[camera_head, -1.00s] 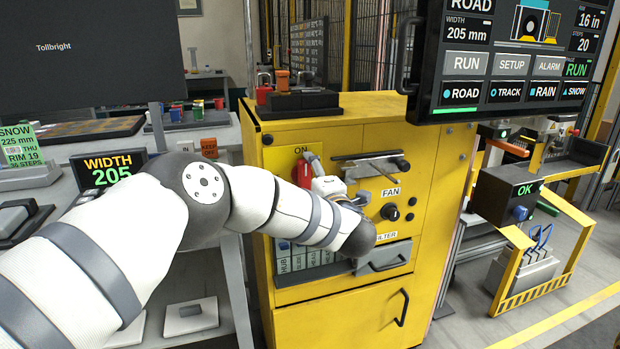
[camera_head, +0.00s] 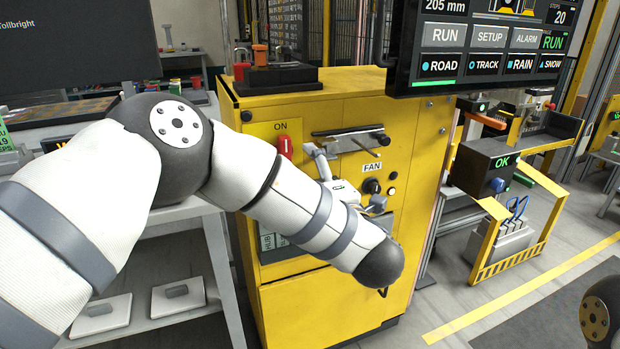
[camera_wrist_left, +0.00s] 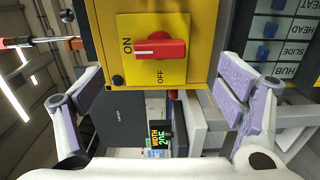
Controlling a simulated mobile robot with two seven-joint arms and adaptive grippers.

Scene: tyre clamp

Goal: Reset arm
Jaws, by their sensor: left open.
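The red rotary switch (camera_head: 284,148) sits on a yellow plate on the yellow cabinet (camera_head: 330,300), below the word ON. In the left wrist view the switch (camera_wrist_left: 160,48) lies lengthwise toward ON, with OFF beside it. My left gripper (camera_head: 325,165) is in front of the cabinet, partly hidden behind my own forearm. In the left wrist view its two padded fingers (camera_wrist_left: 165,98) are spread wide with nothing between them, apart from the switch. My right gripper is not in view.
A fan knob (camera_head: 371,186) and a metal handle bar (camera_head: 350,138) are close to my left gripper on the cabinet front. A large screen (camera_head: 480,50) hangs at upper right. A grey shelf (camera_head: 170,225) stands left. Floor right of the cabinet is partly clear.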

